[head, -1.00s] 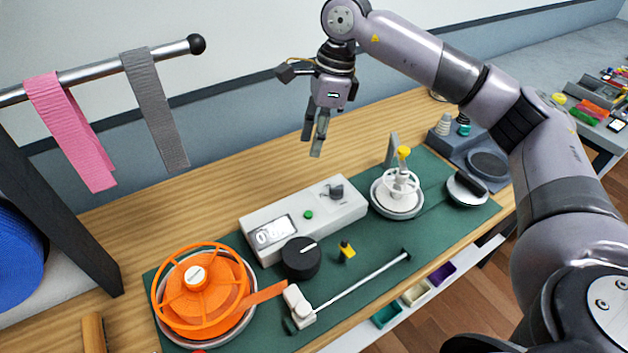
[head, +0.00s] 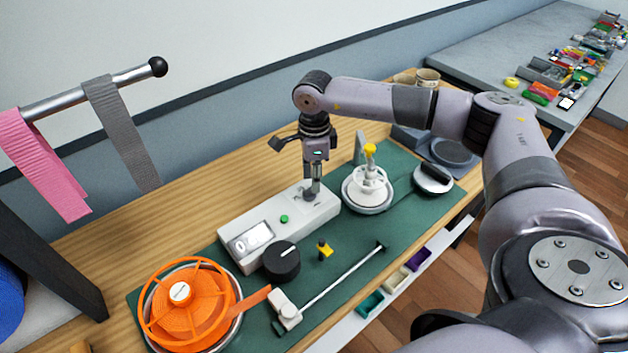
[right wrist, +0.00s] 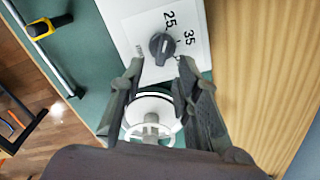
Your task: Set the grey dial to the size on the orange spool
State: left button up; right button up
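The white box (head: 262,232) has a small grey dial near its right end. In the right wrist view the grey dial (right wrist: 162,46) is a round knob with a raised bar, beside printed marks reading 25 and 35. I cannot tell exactly which mark it points to. My right gripper (head: 313,193) points down at the dial and partly hides it; in the right wrist view its fingers (right wrist: 160,68) are apart and empty, just short of the dial's two sides. The orange spool (head: 200,318) sits in a dish; its white hub label (head: 179,293) is too small to read.
A larger black knob (head: 281,260), a green button (head: 284,219) and a display (head: 250,238) are by or on the box. A white spool stand (head: 368,190) is close right of my gripper. Pink and grey straps hang from a rail at left.

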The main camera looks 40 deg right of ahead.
aim_at(309, 193)
jog(key=shift+f, duration=1.55)
grip_shut()
